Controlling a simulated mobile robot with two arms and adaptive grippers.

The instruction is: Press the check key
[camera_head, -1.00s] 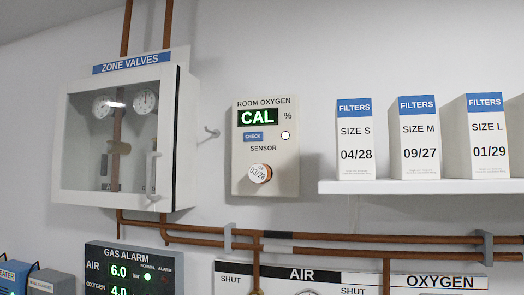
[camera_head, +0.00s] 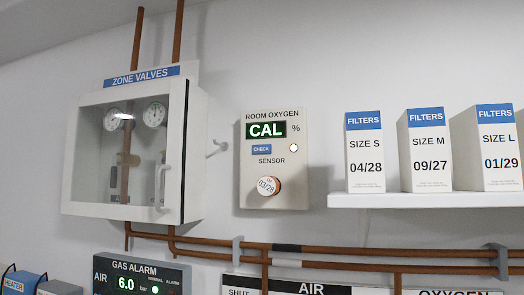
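The room oxygen monitor (camera_head: 274,220) is a pale box on the wall in the middle of the head view. Its green display (camera_head: 265,130) reads CAL, with a % sign beside it. The blue check key (camera_head: 261,149) sits below the display at the left, with a small lit lamp (camera_head: 294,148) to its right. A round sensor cap (camera_head: 268,186) marked 03/28 sticks out lower on the box. Neither of my grippers shows in the view.
A zone valves cabinet (camera_head: 187,150) with gauges hangs to the left. A white shelf (camera_head: 430,200) at the right bears filter boxes (camera_head: 364,155) in sizes S, M and L. Copper pipes (camera_head: 330,249) and a gas alarm panel (camera_head: 140,268) lie below.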

